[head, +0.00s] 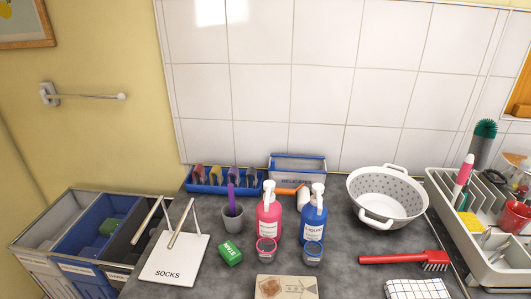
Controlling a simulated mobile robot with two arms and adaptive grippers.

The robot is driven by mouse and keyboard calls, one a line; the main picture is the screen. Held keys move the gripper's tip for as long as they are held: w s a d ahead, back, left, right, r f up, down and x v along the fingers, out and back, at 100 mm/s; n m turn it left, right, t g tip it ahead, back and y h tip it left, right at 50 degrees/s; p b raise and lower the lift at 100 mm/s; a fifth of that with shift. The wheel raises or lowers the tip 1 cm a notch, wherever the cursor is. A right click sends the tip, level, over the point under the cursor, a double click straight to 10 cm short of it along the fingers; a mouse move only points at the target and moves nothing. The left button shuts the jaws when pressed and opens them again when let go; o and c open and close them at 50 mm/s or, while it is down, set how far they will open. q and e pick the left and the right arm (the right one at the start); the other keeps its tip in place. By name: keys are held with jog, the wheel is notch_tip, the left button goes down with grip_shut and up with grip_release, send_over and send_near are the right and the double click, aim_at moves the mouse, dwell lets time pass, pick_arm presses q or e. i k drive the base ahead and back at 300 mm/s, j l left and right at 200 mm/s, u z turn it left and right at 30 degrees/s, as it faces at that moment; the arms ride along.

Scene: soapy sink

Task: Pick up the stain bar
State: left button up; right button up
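A small green bar (230,252) with white lettering lies on the dark counter, between the white SOCKS panel and the pink pump bottle. It looks like the stain bar, but its lettering is too small to read surely. Nothing touches it from above, and its top is uncovered. Neither of my grippers shows in the head view.
Near the bar are a grey cup (233,219) with a purple brush, a pink bottle (268,219), a blue bottle (313,226), a SOCKS panel (172,262) and a cardboard box (286,288). A colander (387,199) and red brush (395,260) lie right.

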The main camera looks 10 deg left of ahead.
aim_at(231, 254)
jog(key=k+j+z, duration=0.2)
jog(key=z, duration=0.15)
jog(key=k+j+z, duration=0.2)
jog(key=z, duration=0.15)
jog(key=k+j+z, duration=0.1)
jog(key=k+z, duration=0.25)
jog(key=i, duration=0.05)
